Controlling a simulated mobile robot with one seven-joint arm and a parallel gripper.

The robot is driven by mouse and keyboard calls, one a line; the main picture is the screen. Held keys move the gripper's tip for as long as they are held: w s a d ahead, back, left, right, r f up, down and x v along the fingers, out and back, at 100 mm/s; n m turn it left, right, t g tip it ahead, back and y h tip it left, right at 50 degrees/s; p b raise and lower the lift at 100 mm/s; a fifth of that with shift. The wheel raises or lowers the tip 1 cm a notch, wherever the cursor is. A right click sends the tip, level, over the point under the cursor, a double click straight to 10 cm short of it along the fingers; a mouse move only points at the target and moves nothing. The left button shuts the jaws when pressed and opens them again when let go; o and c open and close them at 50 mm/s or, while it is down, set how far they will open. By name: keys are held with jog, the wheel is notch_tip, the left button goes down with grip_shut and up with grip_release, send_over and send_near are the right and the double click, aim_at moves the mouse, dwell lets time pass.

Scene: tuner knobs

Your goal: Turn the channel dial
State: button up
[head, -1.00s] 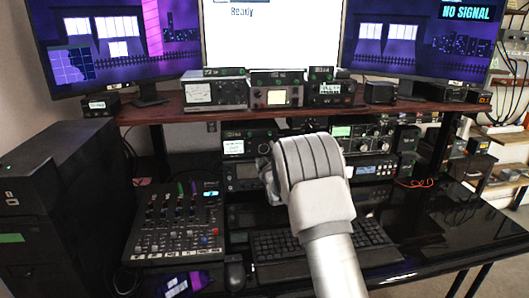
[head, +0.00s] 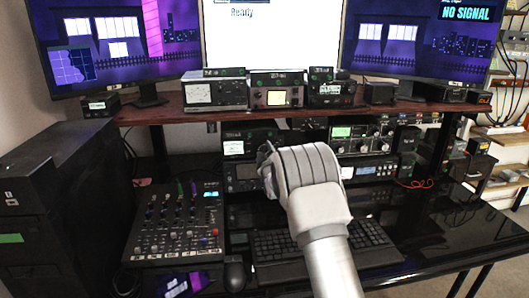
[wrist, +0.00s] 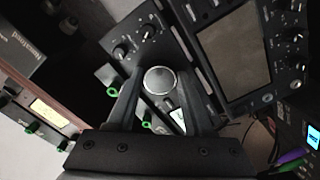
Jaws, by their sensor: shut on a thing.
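The channel dial (wrist: 158,80) is a round knob with a silver-grey face on a dark radio panel, seen in the wrist view. My gripper (wrist: 159,92) has its two dark fingers on either side of the dial and is shut on it. In the head view my pale arm and wrist (head: 312,185) stand in front of the radio stack and hide the dial and the fingertips. The right monitor (head: 420,40) reads "NO SIGNAL".
A radio with a large grey screen (wrist: 232,60) and several small knobs lies close beside my fingers. The mixer (head: 180,225), keyboard (head: 275,255) and mouse (head: 235,273) sit on the glossy black desk (head: 440,235). The shelf (head: 160,112) runs above.

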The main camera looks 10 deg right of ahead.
grip_shut()
jog(key=shift+f+m+b, duration=0.25)
jog(key=shift+m+b, duration=0.15)
jog(key=shift+b, duration=0.45)
jog(key=shift+m+b, duration=0.5)
jog(key=shift+b, duration=0.1)
jog(key=shift+r+m+b, duration=0.2)
jog(key=shift+m+b, duration=0.75)
jog(key=shift+m, duration=0.15)
jog(key=o, duration=0.9)
grip_release()
jog(key=shift+s, duration=0.1)
jog(key=s+p, duration=0.1)
jog(key=s, duration=1.6)
jog(key=shift+s, duration=0.15)
